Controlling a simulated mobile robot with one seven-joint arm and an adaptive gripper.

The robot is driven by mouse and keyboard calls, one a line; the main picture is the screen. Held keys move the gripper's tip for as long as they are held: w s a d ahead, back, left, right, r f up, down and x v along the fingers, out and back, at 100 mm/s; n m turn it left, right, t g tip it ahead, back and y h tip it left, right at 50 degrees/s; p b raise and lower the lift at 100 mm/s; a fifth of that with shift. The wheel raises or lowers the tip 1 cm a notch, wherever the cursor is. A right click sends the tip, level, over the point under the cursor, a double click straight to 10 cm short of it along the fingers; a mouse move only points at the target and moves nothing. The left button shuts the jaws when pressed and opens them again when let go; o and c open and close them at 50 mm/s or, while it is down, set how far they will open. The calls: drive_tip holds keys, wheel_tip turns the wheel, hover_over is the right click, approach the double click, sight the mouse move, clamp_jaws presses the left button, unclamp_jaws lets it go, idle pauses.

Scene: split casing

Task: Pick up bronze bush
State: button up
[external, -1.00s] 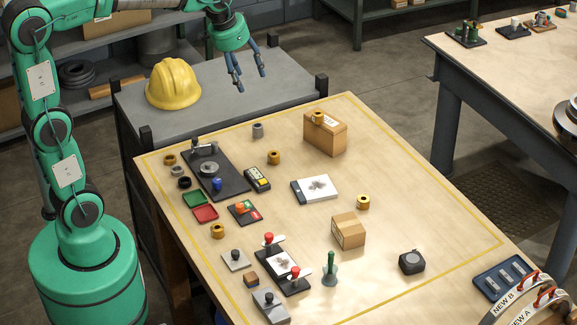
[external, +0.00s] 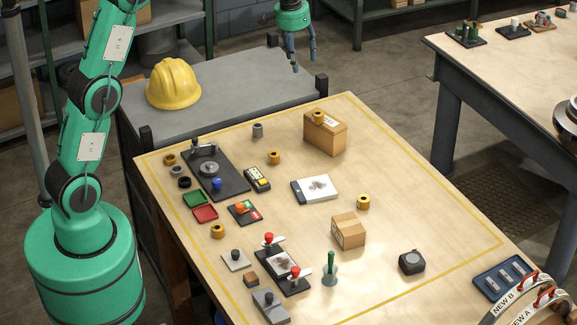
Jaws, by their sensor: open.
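Several bronze-coloured bushes are in view, and I cannot tell which one is meant. One bush (external: 318,117) sits on top of a tall cardboard box (external: 325,136). Another bush (external: 274,158) stands beside a small black and yellow device. A third bush (external: 363,202) stands to the right of the white-topped box, and another bush (external: 217,231) is near the front left of the table. A smaller bush (external: 169,160) is at the left edge. My gripper (external: 304,64) is open and empty, pointing down, high above the far end of the grey bench, up and left of the tall box.
A yellow helmet (external: 173,84) lies on the grey bench (external: 235,90). A smaller carton (external: 348,231), clamps and a black tape measure (external: 411,262) stand nearer the front. The table's right side is mostly clear.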

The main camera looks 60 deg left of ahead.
drive_tip(key=w+a+f+g+p, duration=0.1)
drive_tip(key=w+a+f+p, duration=0.2)
drive_tip(key=w+a+f, duration=0.45)
drive_tip(key=n+p, duration=0.2)
hover_over(318, 113)
wheel_tip(318, 113, down, 11)
drive_tip(key=shift+s+d+r+g, duration=0.15)
drive_tip(key=shift+d+g, duration=0.15)
drive_tip(key=shift+g, duration=0.1)
drive_tip(key=shift+f+p, duration=0.45)
drive_tip(key=shift+f, duration=3.9)
drive_tip(key=shift+s+d+f+p, duration=0.1)
drive_tip(key=shift+f+p, duration=0.55)
drive_tip(key=shift+f, duration=1.95)
